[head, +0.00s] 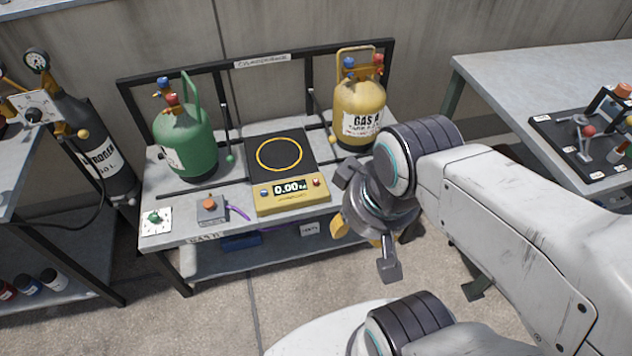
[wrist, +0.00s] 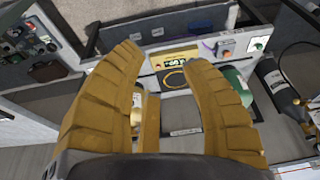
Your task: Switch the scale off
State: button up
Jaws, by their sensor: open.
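The scale (head: 290,191) sits in the middle of the grey bench, with a black plate marked by a yellow ring and a yellow front panel. Its display (head: 290,187) is lit and reads 0.00. A blue button (head: 264,193) is left of the display and a red button (head: 317,182) is right of it. The scale (wrist: 174,62) also shows, upside down, between the fingers in the wrist view. My gripper (head: 362,252) is to the right of and in front of the scale, apart from it. Its yellow fingers (wrist: 170,75) are spread and empty in the wrist view.
A green cylinder (head: 183,140) stands left of the scale and a yellow gas cylinder (head: 360,112) stands right of it. A green-knobbed plate (head: 156,220) and a box with an orange button (head: 211,208) lie at the bench's front left. A second table (head: 545,85) is at right.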

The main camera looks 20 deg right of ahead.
grip_shut()
dwell(1.3)
